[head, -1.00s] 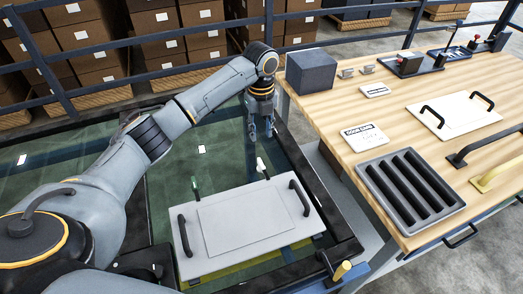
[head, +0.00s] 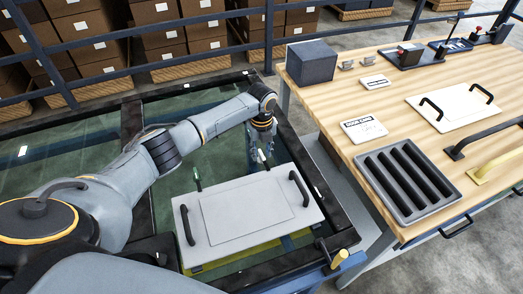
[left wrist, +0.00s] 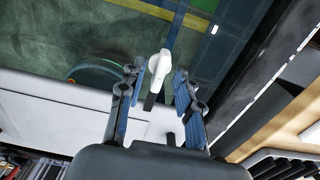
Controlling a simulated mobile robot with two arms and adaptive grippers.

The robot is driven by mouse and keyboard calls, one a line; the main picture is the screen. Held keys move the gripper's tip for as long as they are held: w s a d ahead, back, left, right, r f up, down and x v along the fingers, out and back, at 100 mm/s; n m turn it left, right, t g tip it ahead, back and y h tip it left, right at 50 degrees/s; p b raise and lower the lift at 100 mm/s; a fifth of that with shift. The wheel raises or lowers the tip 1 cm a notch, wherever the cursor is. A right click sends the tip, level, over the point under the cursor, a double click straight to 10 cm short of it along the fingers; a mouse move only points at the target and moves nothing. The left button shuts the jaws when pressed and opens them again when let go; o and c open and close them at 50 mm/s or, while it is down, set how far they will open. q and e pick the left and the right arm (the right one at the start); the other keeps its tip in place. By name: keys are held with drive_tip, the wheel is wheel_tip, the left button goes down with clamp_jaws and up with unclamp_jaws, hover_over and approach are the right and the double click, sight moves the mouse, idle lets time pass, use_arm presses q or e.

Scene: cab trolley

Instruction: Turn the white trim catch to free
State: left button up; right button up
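The white trim catch (head: 262,156) stands at the far edge of the light grey panel (head: 220,242). In the left wrist view the white catch (left wrist: 158,64) points up the picture, with a dark stem below it. My left gripper (head: 266,142) is just above and behind the catch in the head view. In the left wrist view my left gripper (left wrist: 159,72) is open, one finger on each side of the catch, with gaps between the fingers and the catch. A green-and-white catch (head: 197,178) stands further left on the same panel edge. My right gripper is not in view.
The panel has two black handles (head: 299,189) and lies over a dark frame (head: 329,215). A wooden workbench (head: 330,105) on the right holds a slotted grey tray (head: 448,203), a dark box (head: 312,61) and a white panel (head: 443,108). Railings and cartons stand behind.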

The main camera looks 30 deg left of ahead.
use_arm(q)
clamp_jaws()
drive_tip(key=shift+r, duration=0.1)
drive_tip(key=shift+r+n+p, duration=0.1)
drive_tip(key=shift+n+p, duration=0.65)
drive_tip(key=shift+n, duration=0.25)
drive_tip(key=n+p, duration=0.2)
drive_tip(key=n, duration=0.1)
drive_tip(key=shift+n, duration=0.3)
drive_tip(key=n+p, duration=0.3)
drive_tip(key=n, duration=0.3)
drive_tip(key=n+p, duration=0.1)
drive_tip(key=n, duration=0.3)
drive_tip(key=shift+w+p, duration=0.1)
drive_tip(key=shift+p, duration=0.25)
drive_tip(key=shift+n+p, duration=0.3)
drive_tip(key=shift+n, duration=0.9)
drive_tip(key=shift+a, duration=0.1)
